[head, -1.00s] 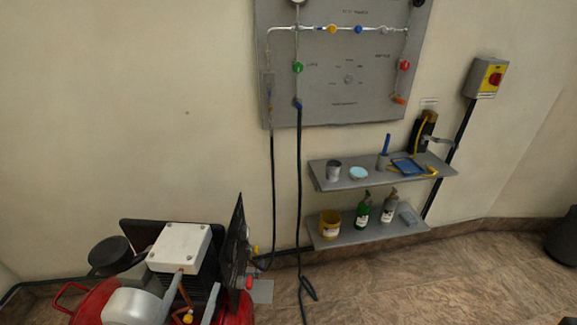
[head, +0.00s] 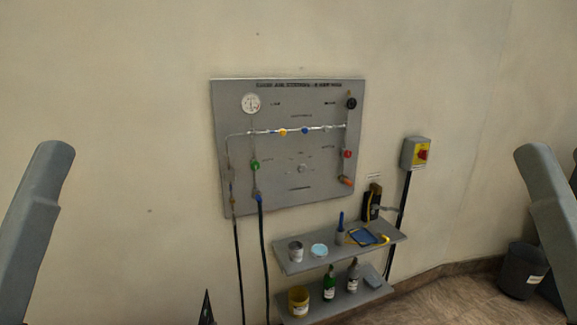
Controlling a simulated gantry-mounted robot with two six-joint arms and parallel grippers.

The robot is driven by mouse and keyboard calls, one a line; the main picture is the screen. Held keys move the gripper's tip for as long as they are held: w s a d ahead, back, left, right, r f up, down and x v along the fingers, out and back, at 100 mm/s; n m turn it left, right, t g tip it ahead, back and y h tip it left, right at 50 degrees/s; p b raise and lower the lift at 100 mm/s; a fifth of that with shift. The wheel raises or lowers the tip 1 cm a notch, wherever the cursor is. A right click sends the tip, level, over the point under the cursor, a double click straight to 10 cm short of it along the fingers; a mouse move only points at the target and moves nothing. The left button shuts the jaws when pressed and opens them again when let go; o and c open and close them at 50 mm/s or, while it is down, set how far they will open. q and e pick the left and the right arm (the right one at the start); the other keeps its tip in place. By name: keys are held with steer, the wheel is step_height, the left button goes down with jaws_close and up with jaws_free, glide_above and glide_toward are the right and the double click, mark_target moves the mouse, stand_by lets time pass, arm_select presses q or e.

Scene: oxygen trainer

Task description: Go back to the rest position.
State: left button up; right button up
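My two grey arms show at the left and right edges of the head view. Their grippers are outside the picture, so I cannot see their fingers. Ahead on the wall is the grey trainer panel (head: 225,120) with a round gauge (head: 251,103), a pipe run with small coloured valves, a green knob (head: 254,165) and a red knob (head: 347,154). Neither visible arm part touches the panel.
Below the panel are an upper shelf (head: 290,268) with a cup, a dish and a blue tray, and a lower shelf (head: 318,309) with a yellow bucket and bottles. A dark bin (head: 522,270) stands at right.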

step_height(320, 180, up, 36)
steer(key=p, duration=3.3)
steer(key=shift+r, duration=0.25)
